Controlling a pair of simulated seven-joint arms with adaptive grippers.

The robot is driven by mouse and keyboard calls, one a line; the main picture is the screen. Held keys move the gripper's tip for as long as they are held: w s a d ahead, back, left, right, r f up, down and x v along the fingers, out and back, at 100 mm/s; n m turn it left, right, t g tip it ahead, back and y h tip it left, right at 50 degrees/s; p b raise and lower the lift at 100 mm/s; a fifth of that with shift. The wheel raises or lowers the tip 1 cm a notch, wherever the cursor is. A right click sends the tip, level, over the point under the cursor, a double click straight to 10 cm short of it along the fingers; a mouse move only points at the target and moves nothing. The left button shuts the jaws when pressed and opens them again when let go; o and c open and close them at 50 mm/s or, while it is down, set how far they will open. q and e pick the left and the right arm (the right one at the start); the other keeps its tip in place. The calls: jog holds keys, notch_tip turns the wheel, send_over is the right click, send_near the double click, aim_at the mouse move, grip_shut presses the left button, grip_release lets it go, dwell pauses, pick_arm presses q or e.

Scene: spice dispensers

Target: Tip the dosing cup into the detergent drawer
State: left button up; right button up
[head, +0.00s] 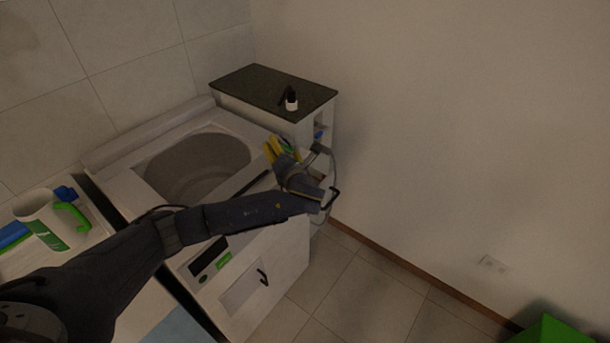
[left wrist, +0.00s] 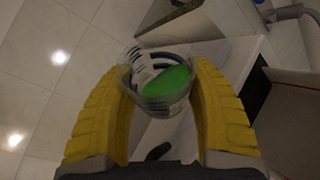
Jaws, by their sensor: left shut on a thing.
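My left gripper (head: 277,148) is above the right edge of the white washing machine (head: 150,191). Its yellow fingers are shut on a clear dosing cup (left wrist: 158,82) holding something bright green, seen in the left wrist view between the fingertips (left wrist: 160,95). I cannot tell how far the cup is tilted. In the head view the cup is mostly hidden by the fingers. A pale panel with a black handle (head: 262,275) on the machine's front may be the detergent drawer; it looks flush with the front. My right gripper is not in view.
The machine's round tub (head: 195,165) is open on top. A white cabinet with a dark top (head: 262,85) stands behind, with a small black-and-white bottle (head: 291,101) on it. A white jug with a green handle (head: 50,220) is at the left.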

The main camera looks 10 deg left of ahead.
pick_arm(q)
jog(key=shift+r+m+t+y, duration=0.3)
jog(key=shift+r+m, duration=0.1)
jog(key=shift+m, duration=0.35)
jog(key=shift+r+m+t+y, duration=0.2)
jog(key=shift+r+m+t, duration=0.15)
jog(key=shift+m, duration=0.4)
dwell(0.8)
